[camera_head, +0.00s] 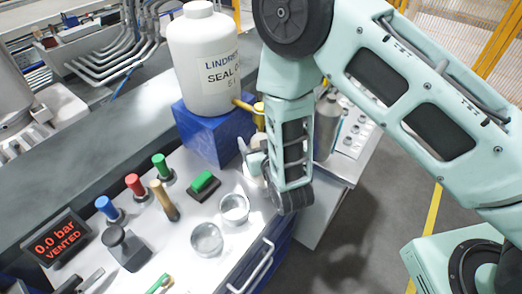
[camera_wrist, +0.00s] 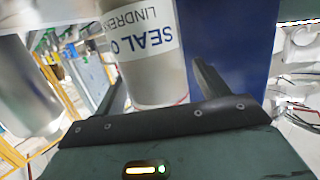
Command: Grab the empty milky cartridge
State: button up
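I cannot tell for certain which thing is the milky cartridge. Two round, open-topped cups stand on the white bench top in the head view: a whitish one (camera_head: 234,208) and a clearer, greyish one (camera_head: 207,240) nearer the front. Both look empty. My gripper (camera_wrist: 160,95) is open in the wrist view, its two dark fingers apart with nothing held between them. In the head view my arm hides most of the gripper, which is behind and right of the cups, near the blue block.
The white bottle (camera_head: 205,65) stands on a blue block (camera_head: 215,132) with a brass tap. Blue, red and green-topped valves (camera_head: 135,187), a green switch (camera_head: 203,183) and a pressure display reading 0.0 bar, vented (camera_head: 55,240), line the bench. A grey bottle (camera_head: 327,125) stands behind my arm.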

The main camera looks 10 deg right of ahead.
jog(key=c, duration=1.1)
jog(key=shift+r, duration=0.2)
